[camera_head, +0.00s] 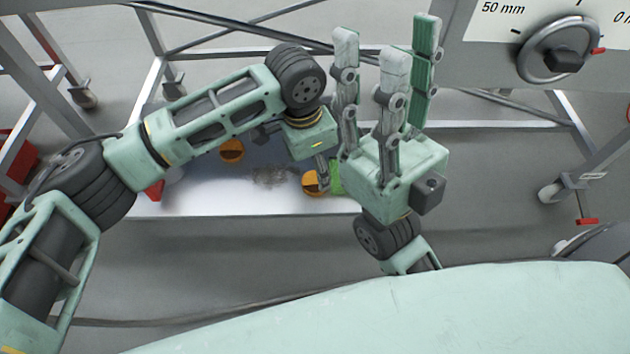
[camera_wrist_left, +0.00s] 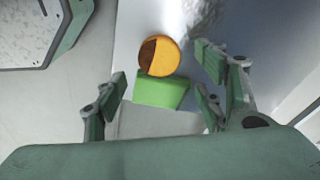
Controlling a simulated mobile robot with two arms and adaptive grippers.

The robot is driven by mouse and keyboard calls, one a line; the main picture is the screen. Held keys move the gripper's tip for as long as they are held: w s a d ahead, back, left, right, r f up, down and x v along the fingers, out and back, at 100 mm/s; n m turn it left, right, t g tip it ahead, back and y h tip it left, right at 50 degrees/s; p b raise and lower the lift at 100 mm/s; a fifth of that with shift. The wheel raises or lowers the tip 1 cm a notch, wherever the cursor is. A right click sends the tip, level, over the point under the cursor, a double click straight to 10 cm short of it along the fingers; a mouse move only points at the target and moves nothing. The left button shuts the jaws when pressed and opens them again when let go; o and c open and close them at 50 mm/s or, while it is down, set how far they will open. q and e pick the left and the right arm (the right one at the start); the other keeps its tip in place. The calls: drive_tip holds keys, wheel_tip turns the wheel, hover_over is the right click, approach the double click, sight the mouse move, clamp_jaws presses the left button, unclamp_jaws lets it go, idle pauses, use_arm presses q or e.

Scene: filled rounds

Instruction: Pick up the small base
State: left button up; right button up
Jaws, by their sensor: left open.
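A round orange piece with a dark brown wedge (camera_wrist_left: 158,56) and a bright green block (camera_wrist_left: 162,92) touch or overlap in the left wrist view. I cannot tell for sure which piece is the small base. In the head view the orange piece (camera_head: 311,184) and green block (camera_head: 335,178) lie on the pale tabletop, partly hidden by my grippers. My left gripper (camera_head: 322,182) points down over them. In the wrist view its open fingers (camera_wrist_left: 160,80) stand either side of the green block, apart from it. My right gripper (camera_head: 385,60) is open and empty, fingers up.
A second orange and dark round piece (camera_head: 231,151) lies farther left on the tabletop (camera_head: 225,205). A grey speckled patch (camera_head: 268,177) lies between the round pieces. Metal frame legs (camera_head: 155,75) stand behind. A panel with a dial (camera_head: 558,50) is at upper right.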

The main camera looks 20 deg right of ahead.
sight(316, 183)
use_arm(q)
drive_tip(key=f+b, duration=0.1)
drive_tip(key=f, duration=0.1)
drive_tip(key=f+b, duration=0.2)
drive_tip(key=shift+s+f, duration=0.2)
drive_tip(key=shift+f, duration=0.45)
drive_tip(key=shift+d+r, duration=0.1)
drive_tip(key=shift+c, duration=0.4)
drive_tip(key=c, duration=0.7)
